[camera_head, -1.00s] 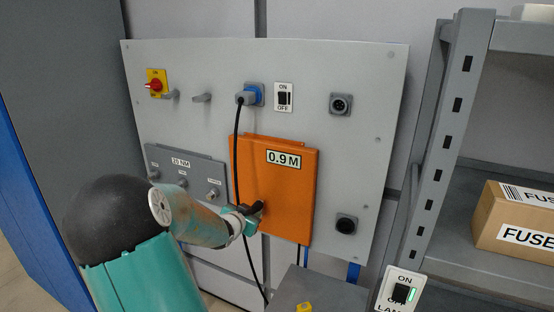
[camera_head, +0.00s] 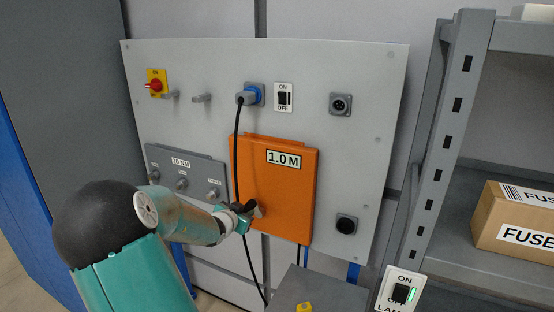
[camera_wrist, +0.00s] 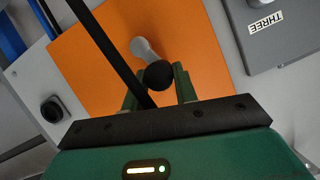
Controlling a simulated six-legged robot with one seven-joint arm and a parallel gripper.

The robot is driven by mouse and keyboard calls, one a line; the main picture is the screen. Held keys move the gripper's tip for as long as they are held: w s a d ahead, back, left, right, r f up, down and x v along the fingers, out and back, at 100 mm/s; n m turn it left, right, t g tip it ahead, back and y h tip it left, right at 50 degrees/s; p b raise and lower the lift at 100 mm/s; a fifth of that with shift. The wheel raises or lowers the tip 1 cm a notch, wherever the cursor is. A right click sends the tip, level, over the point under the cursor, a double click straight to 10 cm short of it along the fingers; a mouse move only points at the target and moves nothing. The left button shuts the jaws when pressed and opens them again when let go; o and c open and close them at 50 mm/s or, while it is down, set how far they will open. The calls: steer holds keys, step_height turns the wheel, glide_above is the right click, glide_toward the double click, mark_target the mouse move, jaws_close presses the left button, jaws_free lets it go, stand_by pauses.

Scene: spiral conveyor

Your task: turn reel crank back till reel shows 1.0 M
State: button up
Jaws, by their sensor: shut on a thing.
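The orange reel box (camera_head: 290,195) is mounted on the grey panel, and its display (camera_head: 284,158) reads 1.0 M. In the wrist view the crank's grey arm (camera_wrist: 143,48) runs from the orange face to a black knob (camera_wrist: 158,75). My gripper (camera_head: 243,208) is at the lower left of the reel box, shut on the crank knob. In the wrist view its green fingers (camera_wrist: 158,88) stand on both sides of the knob. In the head view the gripper hides most of the crank.
A grey 20 NM box (camera_head: 185,172) sits to the left. A shelf with a fuse carton (camera_head: 510,225) stands right.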

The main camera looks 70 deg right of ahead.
steer(key=o, duration=1.1)
steer(key=shift+c, duration=0.2)
steer(key=v, duration=0.7)
